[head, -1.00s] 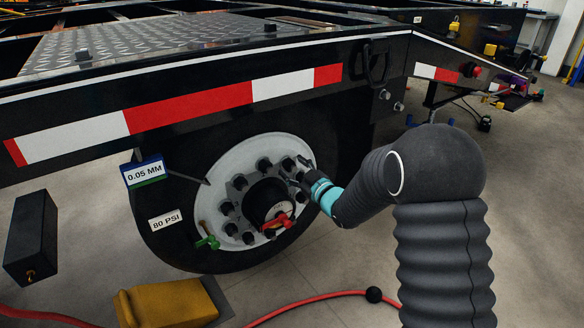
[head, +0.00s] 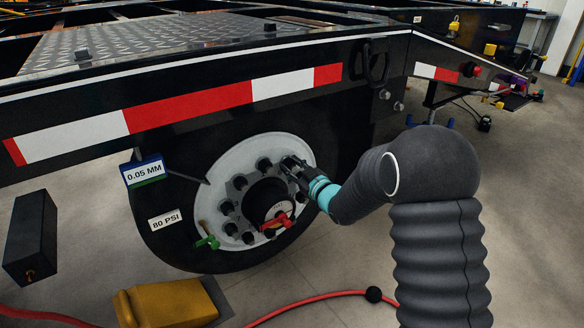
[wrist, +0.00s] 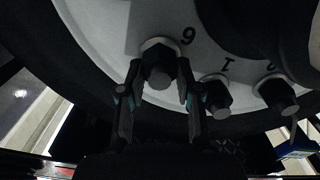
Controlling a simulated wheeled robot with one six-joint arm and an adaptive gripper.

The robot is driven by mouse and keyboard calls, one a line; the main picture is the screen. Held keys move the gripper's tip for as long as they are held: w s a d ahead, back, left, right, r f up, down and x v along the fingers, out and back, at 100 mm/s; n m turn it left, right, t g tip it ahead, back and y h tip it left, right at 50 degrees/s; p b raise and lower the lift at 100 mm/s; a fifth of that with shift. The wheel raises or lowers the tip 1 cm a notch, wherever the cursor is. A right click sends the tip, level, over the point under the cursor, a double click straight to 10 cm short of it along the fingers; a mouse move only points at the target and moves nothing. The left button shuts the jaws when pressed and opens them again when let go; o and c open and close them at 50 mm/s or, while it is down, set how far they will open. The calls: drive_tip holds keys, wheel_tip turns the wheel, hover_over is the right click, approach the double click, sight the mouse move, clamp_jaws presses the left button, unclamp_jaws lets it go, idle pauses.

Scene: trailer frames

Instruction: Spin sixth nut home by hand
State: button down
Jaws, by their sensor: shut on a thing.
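The sixth nut (wrist: 160,72) is a dark hex nut on a stud of the pale wheel rim (head: 216,176). In the wrist view it sits between the two fingers of my gripper (wrist: 159,68), which are closed on its sides. A numeral beside it on the rim reads as 6 or 9. In the head view my gripper (head: 289,166) is at the upper right of the ring of nuts, and its fingers hide most of the nut there. I cannot tell the gap between nut and rim.
Neighbouring nuts (wrist: 216,93) sit close by on the rim. A red clamp (head: 277,221) and a green one (head: 208,239) are on the wheel's lower part. The striped trailer rail (head: 190,108) overhangs the wheel. A yellow chock (head: 172,303) and a red hose (head: 310,300) lie on the floor.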

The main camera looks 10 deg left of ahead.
drive_tip(key=m, duration=0.3)
drive_tip(key=shift+m, duration=0.4)
drive_tip(key=c, duration=0.8)
unclamp_jaws()
drive_tip(key=v, duration=1.2)
drive_tip(key=shift+d, duration=0.1)
